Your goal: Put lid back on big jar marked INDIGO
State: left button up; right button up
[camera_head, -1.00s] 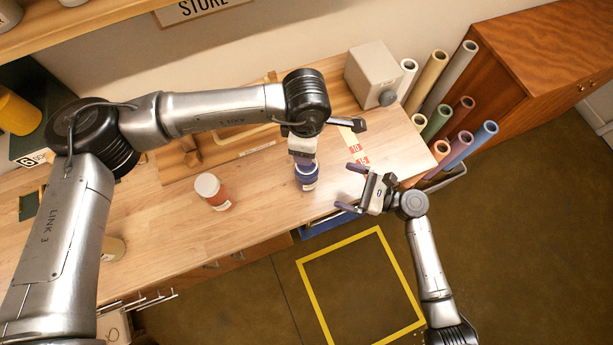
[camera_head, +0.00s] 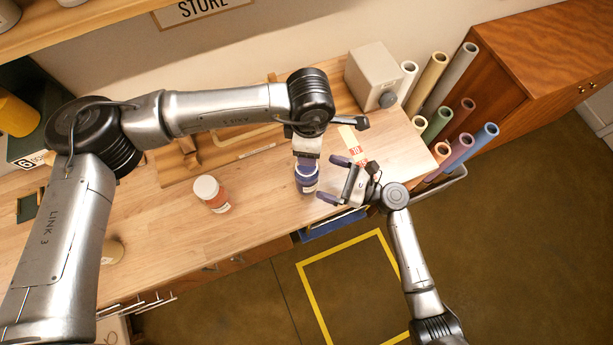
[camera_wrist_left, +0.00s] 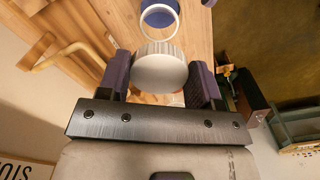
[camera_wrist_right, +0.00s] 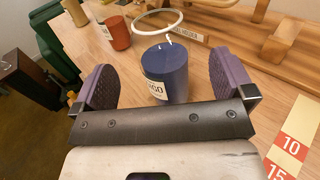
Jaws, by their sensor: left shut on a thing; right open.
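The big blue jar (camera_head: 306,184) stands upright near the front edge of the table. In the right wrist view the jar (camera_wrist_right: 168,75) shows a label partly readable as "GO", with a pale ring (camera_wrist_right: 138,28) above its body. My left gripper (camera_wrist_left: 160,82) is shut on a pale, ridged round lid (camera_wrist_left: 160,66). In the left wrist view the lid is apart from the jar's ringed mouth (camera_wrist_left: 158,10). In the head view my left gripper is over the jar and the lid is hard to make out. My right gripper (camera_head: 338,178) is open and empty, right of the jar, its fingers pointing towards it.
An orange-red jar with a white lid (camera_head: 212,194) stands left of the blue jar. A wooden rack (camera_head: 215,150) lies behind. A numbered strip (camera_head: 353,145) and a grey box (camera_head: 372,75) are at the right. Rolled tubes (camera_head: 440,122) stand beyond the table's right end.

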aim_at(306, 170)
jog(key=shift+x, duration=3.4)
jog(key=shift+c, duration=0.3)
jog(key=c, duration=1.2)
pick_arm(q)
jog(key=shift+f, duration=2.5)
pick_arm(e)
jog(key=shift+c, duration=0.2)
pick_arm(q)
jog(key=shift+f, duration=0.15)
jog(key=shift+f, duration=0.7)
jog(key=shift+f, duration=0.55)
pick_arm(e)
jog(key=shift+f, duration=0.1)
